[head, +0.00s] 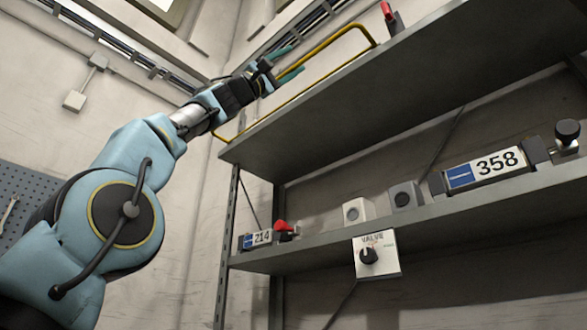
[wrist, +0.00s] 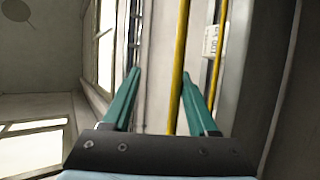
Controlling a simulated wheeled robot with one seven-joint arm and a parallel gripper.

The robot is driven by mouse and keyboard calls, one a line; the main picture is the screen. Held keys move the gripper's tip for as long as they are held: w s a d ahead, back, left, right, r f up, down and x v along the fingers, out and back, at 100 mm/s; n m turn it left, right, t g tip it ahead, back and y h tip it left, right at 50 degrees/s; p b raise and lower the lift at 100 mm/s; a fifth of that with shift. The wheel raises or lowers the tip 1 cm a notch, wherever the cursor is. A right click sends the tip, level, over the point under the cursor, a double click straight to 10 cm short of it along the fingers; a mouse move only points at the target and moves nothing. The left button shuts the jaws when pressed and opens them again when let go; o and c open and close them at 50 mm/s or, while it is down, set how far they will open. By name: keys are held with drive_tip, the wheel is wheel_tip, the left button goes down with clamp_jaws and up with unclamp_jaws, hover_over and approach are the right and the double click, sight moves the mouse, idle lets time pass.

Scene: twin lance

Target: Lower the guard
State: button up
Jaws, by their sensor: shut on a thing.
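The guard is a yellow bar frame (head: 340,38) along the front edge of the upper shelf, and its upper bar stands raised above that edge. My gripper (head: 296,59) is at the left part of this raised bar, with its teal fingers on either side of it. In the wrist view, the yellow bar (wrist: 182,45) runs between the fingertips of my gripper (wrist: 160,73), close to the right finger. My gripper is shut on the guard. The guard's far left end is partly hidden by my arm.
The upper shelf (head: 400,80) carries a red-handled part (head: 391,18) at the guard's right end. The lower shelf (head: 330,245) holds a 358 label block (head: 485,168), a 214 block (head: 260,238), two button boxes and a valve dial (head: 377,254). Open air lies before the shelves.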

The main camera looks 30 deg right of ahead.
drive_tip(key=b+v, duration=0.6)
drive_tip(key=v, duration=0.3)
drive_tip(key=shift+a+b, duration=0.2)
drive_tip(key=shift+b, duration=0.15)
